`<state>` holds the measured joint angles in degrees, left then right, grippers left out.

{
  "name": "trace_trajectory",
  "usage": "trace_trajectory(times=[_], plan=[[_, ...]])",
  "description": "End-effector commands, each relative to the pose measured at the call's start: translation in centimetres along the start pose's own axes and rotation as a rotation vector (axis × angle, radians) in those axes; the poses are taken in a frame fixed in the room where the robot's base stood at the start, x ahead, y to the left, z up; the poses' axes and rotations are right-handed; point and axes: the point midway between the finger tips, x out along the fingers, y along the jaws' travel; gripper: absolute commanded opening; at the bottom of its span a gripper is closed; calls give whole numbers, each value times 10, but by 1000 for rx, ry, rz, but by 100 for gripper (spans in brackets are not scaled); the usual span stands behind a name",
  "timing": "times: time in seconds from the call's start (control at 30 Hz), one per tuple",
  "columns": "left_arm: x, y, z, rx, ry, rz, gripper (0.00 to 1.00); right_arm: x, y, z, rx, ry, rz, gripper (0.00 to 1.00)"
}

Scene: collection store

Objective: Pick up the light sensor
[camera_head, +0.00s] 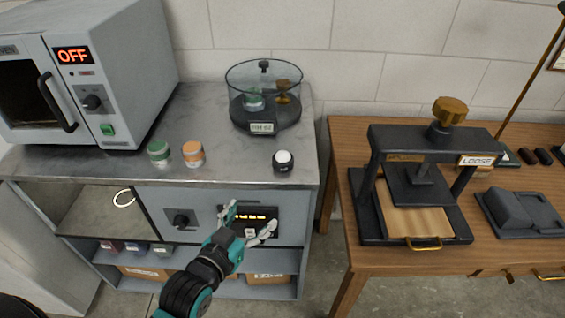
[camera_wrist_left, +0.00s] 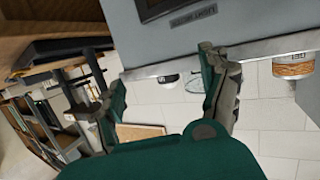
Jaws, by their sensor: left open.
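The light sensor, a small black puck with a white dome (camera_head: 283,161), sits on the steel counter near its front right edge. My left gripper (camera_head: 250,222) is open and empty. It is in front of the cabinet, below the counter edge and lower left of the sensor, apart from it. Its two fingers also show spread in the left wrist view (camera_wrist_left: 162,95). My right gripper is not in view.
A green-lidded jar (camera_head: 159,153) and an orange-lidded jar (camera_head: 193,154) stand left of the sensor. A glass desiccator (camera_head: 263,100) stands behind it. An oven (camera_head: 85,75) is at the left, a press (camera_head: 425,175) on the wooden table (camera_head: 345,245). The counter between jars and sensor is clear.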

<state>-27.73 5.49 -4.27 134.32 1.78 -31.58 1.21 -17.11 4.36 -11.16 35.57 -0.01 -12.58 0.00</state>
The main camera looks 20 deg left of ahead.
Motion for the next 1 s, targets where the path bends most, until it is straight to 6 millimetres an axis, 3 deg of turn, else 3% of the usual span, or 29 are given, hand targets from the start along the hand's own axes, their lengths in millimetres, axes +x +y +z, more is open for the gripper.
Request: trace_trajectory(times=[0.03,0.1,0.27,0.7,1.0], plan=[[-10,0,-22,-1,43,0,78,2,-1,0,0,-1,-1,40],[-21,0,-44,0,83,-1,78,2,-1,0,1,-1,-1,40],[-22,0,-65,0,119,-2,78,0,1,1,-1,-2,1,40],[68,0,-77,-1,120,-1,78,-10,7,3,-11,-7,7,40],[94,1,-78,0,119,-1,78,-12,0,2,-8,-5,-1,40]])
